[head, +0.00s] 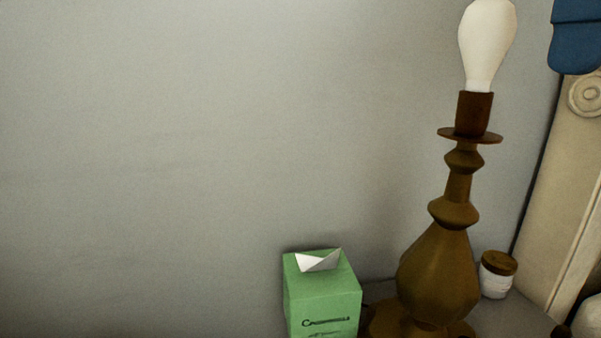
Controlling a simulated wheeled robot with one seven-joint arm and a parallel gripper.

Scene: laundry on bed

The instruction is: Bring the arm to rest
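Neither my arm nor my gripper shows in the head view. Whether the gripper is open, shut or holding something cannot be seen.
A brown lamp (440,270) with a bare white bulb (487,45) stands on a grey surface (502,318). A green tissue box (322,295) is left of it, a small white jar (496,275) right. A carved beige post (570,190) is at the right edge.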

